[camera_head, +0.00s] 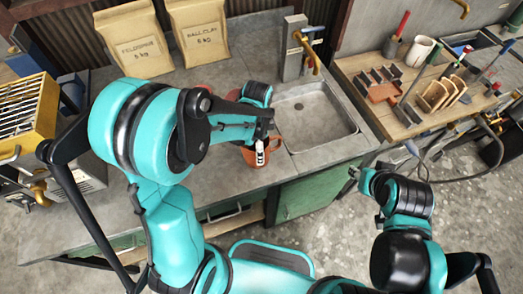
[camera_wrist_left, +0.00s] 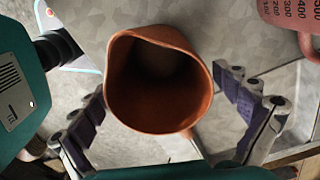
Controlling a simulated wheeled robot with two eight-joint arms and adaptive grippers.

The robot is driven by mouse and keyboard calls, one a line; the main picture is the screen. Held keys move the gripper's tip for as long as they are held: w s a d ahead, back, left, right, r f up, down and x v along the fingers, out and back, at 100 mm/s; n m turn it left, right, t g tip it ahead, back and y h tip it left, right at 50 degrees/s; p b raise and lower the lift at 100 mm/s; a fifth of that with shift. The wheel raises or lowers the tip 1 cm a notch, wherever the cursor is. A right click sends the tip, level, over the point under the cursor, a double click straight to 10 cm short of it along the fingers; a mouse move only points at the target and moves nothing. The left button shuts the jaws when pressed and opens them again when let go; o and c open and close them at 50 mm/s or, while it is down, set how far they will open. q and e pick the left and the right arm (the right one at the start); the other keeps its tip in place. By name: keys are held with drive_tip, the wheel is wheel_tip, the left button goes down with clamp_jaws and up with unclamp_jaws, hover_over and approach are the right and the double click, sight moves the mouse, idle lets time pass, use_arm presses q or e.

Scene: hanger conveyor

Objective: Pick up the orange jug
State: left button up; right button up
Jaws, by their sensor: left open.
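The orange jug (camera_head: 262,157) stands on the grey counter, left of the sink. In the left wrist view its open mouth (camera_wrist_left: 160,85) faces the camera and its inside looks empty. My left gripper (camera_head: 262,143) is above and around the jug, partly hiding it in the head view. In the wrist view its open fingers (camera_wrist_left: 160,92) lie on either side of the jug; whether they touch it is unclear. My right gripper (camera_head: 385,172) is apart from the counter, over the floor at right; its fingers are too unclear to judge.
A reddish measuring jug (camera_wrist_left: 290,18) with number marks stands close by. The sink (camera_head: 315,115) and faucet (camera_head: 297,48) are to the right and behind. Two clay bags (camera_head: 135,40) stand at the back. A wooden tool table (camera_head: 420,85) is at right.

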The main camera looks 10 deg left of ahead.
use_arm(q)
wheel_tip(320, 180, down, 2)
drive_tip(key=c, duration=1.3)
drive_tip(key=shift+r, duration=0.1)
drive_tip(key=shift+r, duration=0.5)
drive_tip(key=d+r+p, duration=0.1)
drive_tip(key=d+r, duration=0.2)
drive_tip(key=d, duration=0.1)
drive_tip(key=s+d+r+p, duration=0.1)
drive_tip(key=d+r, duration=0.2)
drive_tip(key=d+r+p, duration=0.1)
drive_tip(key=d+r, duration=0.2)
drive_tip(key=d, duration=0.1)
drive_tip(key=shift+s+d+r+p, duration=0.3)
drive_tip(key=shift+r+p, duration=0.1)
